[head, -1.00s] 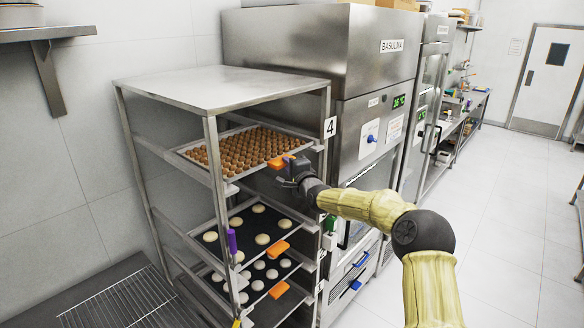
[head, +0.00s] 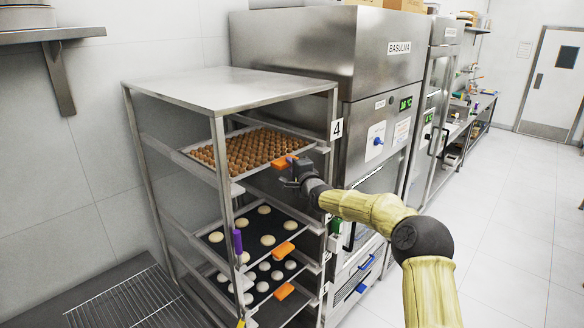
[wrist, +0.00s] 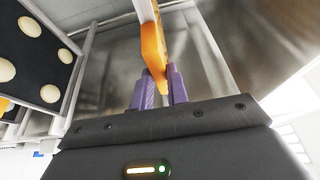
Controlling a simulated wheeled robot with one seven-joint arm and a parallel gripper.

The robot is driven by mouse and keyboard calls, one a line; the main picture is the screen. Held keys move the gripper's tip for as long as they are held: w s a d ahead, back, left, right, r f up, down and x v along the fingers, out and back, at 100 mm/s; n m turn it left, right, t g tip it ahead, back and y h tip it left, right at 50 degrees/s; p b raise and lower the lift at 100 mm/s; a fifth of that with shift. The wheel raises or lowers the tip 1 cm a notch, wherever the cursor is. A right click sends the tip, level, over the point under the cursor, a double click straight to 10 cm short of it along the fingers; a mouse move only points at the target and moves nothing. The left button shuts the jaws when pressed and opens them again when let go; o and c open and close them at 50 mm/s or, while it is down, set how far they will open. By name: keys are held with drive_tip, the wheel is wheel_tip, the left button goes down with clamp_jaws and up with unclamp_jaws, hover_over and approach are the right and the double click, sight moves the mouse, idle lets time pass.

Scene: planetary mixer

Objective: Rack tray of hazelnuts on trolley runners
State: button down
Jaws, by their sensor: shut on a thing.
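The tray of hazelnuts (head: 215,174) is in the upper part of the steel trolley (head: 220,259), filled with round brown nuts. It looks about level and lies mostly inside the frame. Whether its edges rest on the upper runners cannot be told. An orange grip (head: 283,162) sits on its front edge. My gripper (head: 290,165) is at this front edge, shut on the orange grip. In the wrist view the purple fingers (wrist: 160,87) close on either side of the orange grip (wrist: 153,48).
Below are dark trays with pale dough rounds (head: 267,240), with orange grips. A purple clip (head: 237,242) is on the trolley's front post. A steel cabinet (head: 375,90) stands close on the right. A wire rack (head: 130,303) lies at lower left. The floor at right is clear.

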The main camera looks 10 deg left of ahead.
drive_tip(key=shift+w+a, duration=0.4)
drive_tip(key=shift+a, duration=0.1)
drive_tip(key=shift+w+a, duration=0.1)
drive_tip(key=shift+a, duration=0.2)
idle(0.4)
drive_tip(key=c, duration=1.3)
unclamp_jaws()
drive_tip(key=shift+d, duration=0.1)
drive_tip(key=shift+f, duration=0.15)
drive_tip(key=s+d+b, duration=0.5)
drive_tip(key=d+b, duration=0.3)
drive_tip(key=shift+s, duration=0.4)
